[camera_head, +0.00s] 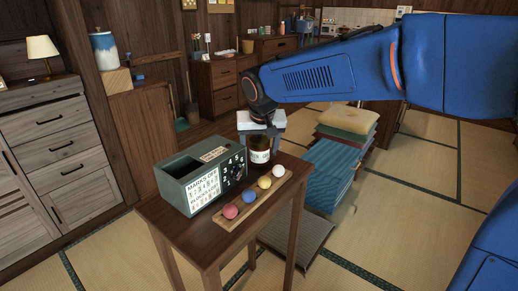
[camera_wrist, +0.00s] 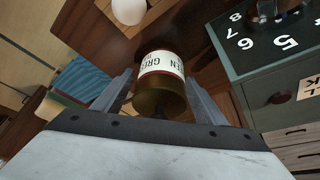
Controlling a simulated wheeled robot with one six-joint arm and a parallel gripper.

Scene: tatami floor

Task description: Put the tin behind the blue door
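The tin (camera_head: 260,151) has a white label and a dark olive-brown body. It stands upright on the small wooden table (camera_head: 189,236), beside the dark green box. In the wrist view the tin (camera_wrist: 160,84) lies between my two fingers, with its label lettering upside down. My gripper (camera_head: 260,137) is over the tin from above. In the wrist view its fingers (camera_wrist: 160,85) are spread on either side, with a narrow gap seeming to show at each side. The fingertips are largely hidden in the head view. I see no blue door in either view.
The green box (camera_head: 187,178) with a numbered dial stands left of the tin. A wooden rack (camera_head: 228,222) with coloured balls lies in front. Stacked cushions (camera_head: 333,158) stand right of the table. Grey drawers (camera_head: 52,150) are at left. Tatami floor at right is open.

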